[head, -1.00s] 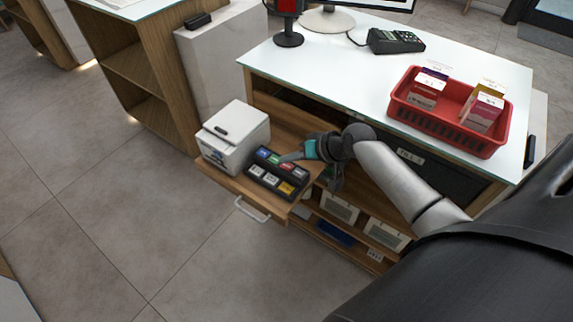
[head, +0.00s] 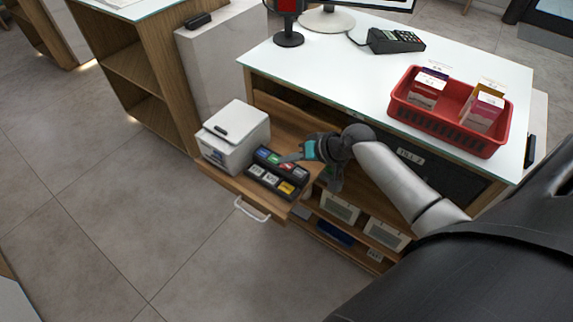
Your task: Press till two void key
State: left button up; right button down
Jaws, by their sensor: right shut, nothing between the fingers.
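The till key block (head: 276,176), a dark unit with coloured and pale keys, sits on a pulled-out wooden drawer shelf below the counter. Its back row shows a blue, a green and a red key (head: 286,167), plus one pale key; its front row has pale keys and an orange key (head: 286,188). The key lettering is too small to read. My left gripper is not in view.
A white printer (head: 233,137) stands left of the key block on the drawer shelf (head: 226,180). The white counter top (head: 345,70) above holds a red basket (head: 447,128) of boxes and a card terminal (head: 396,41). A till sign (head: 411,156) marks the counter front. Floor at left is clear.

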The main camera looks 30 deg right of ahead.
aim_at(290, 168)
jog(key=shift+f, duration=0.3)
jog(key=shift+f, duration=0.4)
dwell(0.5)
dwell(0.3)
jog(key=shift+r+p, duration=0.65)
jog(key=shift+r, duration=0.2)
jog(key=shift+r, duration=0.1)
notch_tip(290, 168, up, 5)
jog(key=p, duration=0.5)
dwell(0.5)
